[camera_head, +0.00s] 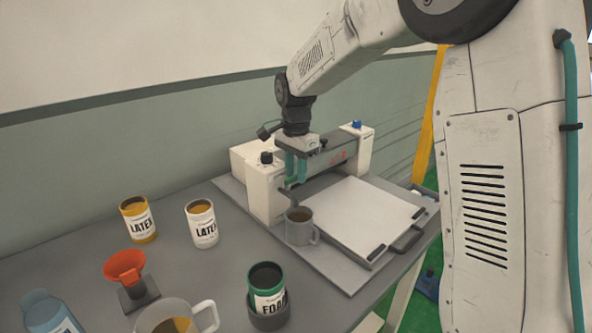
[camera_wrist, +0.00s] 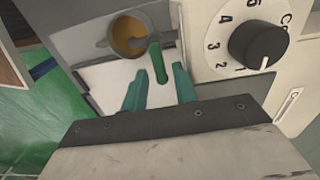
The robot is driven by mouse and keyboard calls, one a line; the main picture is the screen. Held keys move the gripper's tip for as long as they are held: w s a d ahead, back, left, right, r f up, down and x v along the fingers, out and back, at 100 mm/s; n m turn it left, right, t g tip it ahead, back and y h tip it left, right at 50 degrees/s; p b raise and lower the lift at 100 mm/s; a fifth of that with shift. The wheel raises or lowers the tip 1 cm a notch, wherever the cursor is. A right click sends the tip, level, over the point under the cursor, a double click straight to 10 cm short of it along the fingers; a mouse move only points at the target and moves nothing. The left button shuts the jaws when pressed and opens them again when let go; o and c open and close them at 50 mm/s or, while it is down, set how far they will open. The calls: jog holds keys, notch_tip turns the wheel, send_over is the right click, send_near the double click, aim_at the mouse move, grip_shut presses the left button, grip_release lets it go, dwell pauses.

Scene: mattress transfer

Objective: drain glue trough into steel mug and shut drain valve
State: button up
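The steel mug (camera_head: 299,238) stands upright at the front left corner of the glue machine, with brown liquid inside. In the wrist view the mug (camera_wrist: 114,28) shows from above, its amber contents partly covered by a grey drain spout (camera_wrist: 150,41). A green valve handle (camera_wrist: 157,58) hangs from the spout. My gripper (camera_wrist: 157,75) is open, with one teal finger on each side of the handle's line and visible gaps to both. In the head view my gripper (camera_head: 296,168) is low by the machine's left post. The trough's inside is hidden.
The machine's left post (camera_head: 264,190) carries a numbered dial (camera_wrist: 258,43) close to my gripper. A white board (camera_head: 355,215) lies right of the mug. Latex cans (camera_head: 202,225), a red funnel (camera_head: 125,267), a foam can (camera_head: 267,280) and a jug (camera_head: 178,315) stand to the left.

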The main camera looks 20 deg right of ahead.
dwell(0.4)
jog(key=s+r, duration=0.6)
jog(key=r, duration=0.4)
jog(key=s+d+f+n+t, duration=0.1)
jog(key=s+d+n, duration=0.2)
jog(key=s+n, duration=0.7)
jog(key=shift+s+n, duration=0.3)
jog(key=shift+s, duration=7.45)
jog(key=shift+d+f, duration=0.1)
